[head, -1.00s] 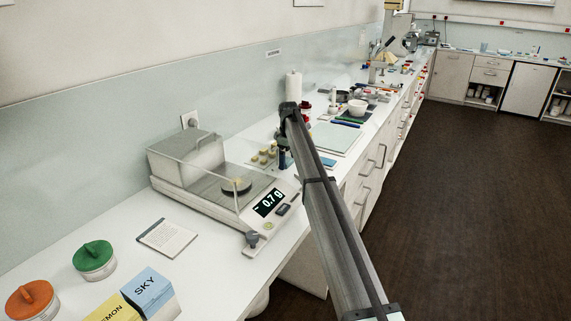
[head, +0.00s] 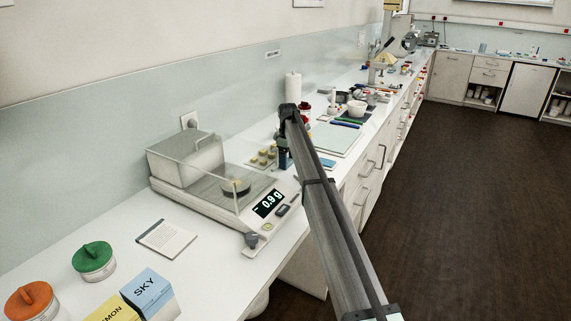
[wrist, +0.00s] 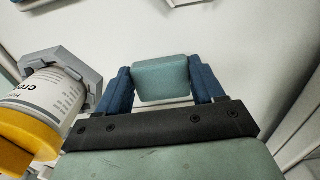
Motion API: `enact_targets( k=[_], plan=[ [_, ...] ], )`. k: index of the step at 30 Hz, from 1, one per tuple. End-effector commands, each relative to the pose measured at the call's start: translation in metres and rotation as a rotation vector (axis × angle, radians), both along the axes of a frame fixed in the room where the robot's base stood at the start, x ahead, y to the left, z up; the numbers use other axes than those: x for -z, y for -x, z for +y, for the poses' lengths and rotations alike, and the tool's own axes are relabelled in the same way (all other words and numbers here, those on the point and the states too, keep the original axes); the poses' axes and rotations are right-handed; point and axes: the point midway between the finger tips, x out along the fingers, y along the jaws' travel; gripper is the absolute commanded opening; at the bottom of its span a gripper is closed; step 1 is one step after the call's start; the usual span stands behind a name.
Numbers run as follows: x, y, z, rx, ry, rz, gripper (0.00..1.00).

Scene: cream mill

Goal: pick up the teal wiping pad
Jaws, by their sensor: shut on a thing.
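The teal wiping pad (wrist: 162,80) sits between the two blue fingers of my gripper (wrist: 163,84) in the wrist view. The fingers touch it on its left and right sides, and the gripper is shut on it. White surface shows beyond the pad; I cannot tell whether the pad is touching it or is clear of it. In the head view my gripper (head: 285,157) points down over the counter, just beyond the scale. The pad cannot be made out there.
A labelled jar (wrist: 45,97) with a yellow lid is close on the left in the wrist view. In the head view, the scale (head: 205,194) stands left of my gripper, beside a tray of small yellowish pieces (head: 262,158). A pale board (head: 335,139) lies beyond.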

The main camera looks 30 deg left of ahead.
Motion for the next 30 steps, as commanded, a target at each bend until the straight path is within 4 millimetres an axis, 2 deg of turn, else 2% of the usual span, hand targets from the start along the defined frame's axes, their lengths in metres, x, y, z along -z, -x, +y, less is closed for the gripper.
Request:
enact_targets(
  k=[5,11,24,30],
  plan=[
    [-0.002,0.0,0.0,0.0,0.0,0.0,0.4],
    [-0.017,0.0,0.0,0.0,0.0,0.0,0.4],
    [-0.088,-0.001,0.001,0.0,0.0,0.0,0.4],
    [-0.1,0.0,0.0,0.0,0.0,0.0,0.4]
  ],
)
